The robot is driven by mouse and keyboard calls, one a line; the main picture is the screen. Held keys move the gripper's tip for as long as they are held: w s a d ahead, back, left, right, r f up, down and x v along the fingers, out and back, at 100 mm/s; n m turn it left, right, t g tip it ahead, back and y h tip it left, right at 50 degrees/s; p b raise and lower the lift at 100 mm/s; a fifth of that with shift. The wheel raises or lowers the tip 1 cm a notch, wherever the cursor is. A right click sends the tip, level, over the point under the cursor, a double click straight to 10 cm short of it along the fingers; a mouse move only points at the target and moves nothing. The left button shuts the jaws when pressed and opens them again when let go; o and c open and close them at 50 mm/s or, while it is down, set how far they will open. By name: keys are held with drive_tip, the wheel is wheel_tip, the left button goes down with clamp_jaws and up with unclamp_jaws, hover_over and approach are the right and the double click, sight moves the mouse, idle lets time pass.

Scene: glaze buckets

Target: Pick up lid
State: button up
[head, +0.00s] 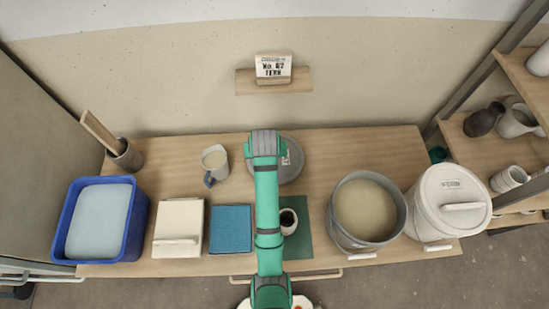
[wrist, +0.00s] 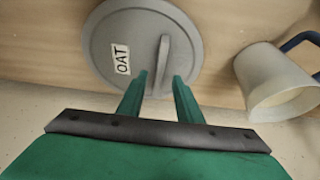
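A round grey lid (wrist: 105,50) with a white label reading "OAT" (wrist: 121,59) lies on the wooden table. A raised bar handle (wrist: 163,60) runs across its middle. My gripper (wrist: 160,84) is open in the wrist view, with one green finger on each side of the handle's near end and gaps showing on both sides. I cannot tell how high the fingertips are. In the head view the lid (head: 292,165) lies at the back middle of the table, partly hidden by my arm. The fingers are hidden there.
An open grey bucket (head: 336,222) and a white lidded bucket (head: 428,215) stand at the right. A mug (head: 215,160) stands left of the lid.

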drive_tip(key=shift+x, duration=1.55)
drive_tip(key=shift+d, duration=0.1)
clamp_jaws()
